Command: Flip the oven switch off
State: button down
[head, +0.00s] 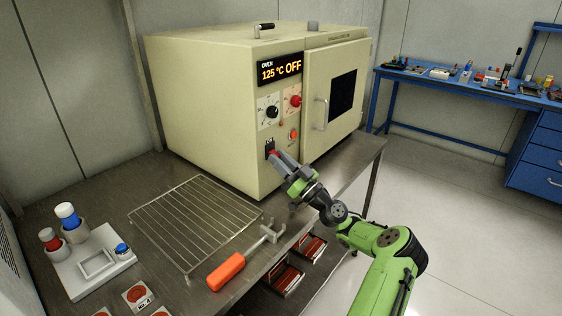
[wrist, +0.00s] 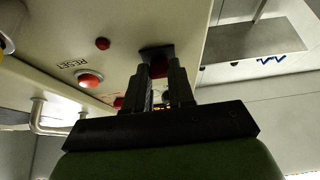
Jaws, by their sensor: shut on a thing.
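The cream oven (head: 220,90) stands on the steel bench, and its display (head: 281,69) reads 125 °C OFF. The oven switch (head: 270,144), on a dark plate, sits low on the front panel. My gripper (head: 274,155) reaches it from the lower right.
Knobs and a red-orange button (head: 293,135) lie just above the switch. The oven door (head: 317,85), with its handle, is to the right. A wire rack (head: 190,215), an orange-handled tool (head: 228,270) and a white holder (head: 75,275) lie on the bench. A blue workbench (head: 470,90) stands behind.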

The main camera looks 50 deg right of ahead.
jog(key=c, duration=1)
grip_release()
jog(key=shift+o, duration=0.2)
notch_tip(320, 180, up, 10)
jog(key=p, duration=0.3)
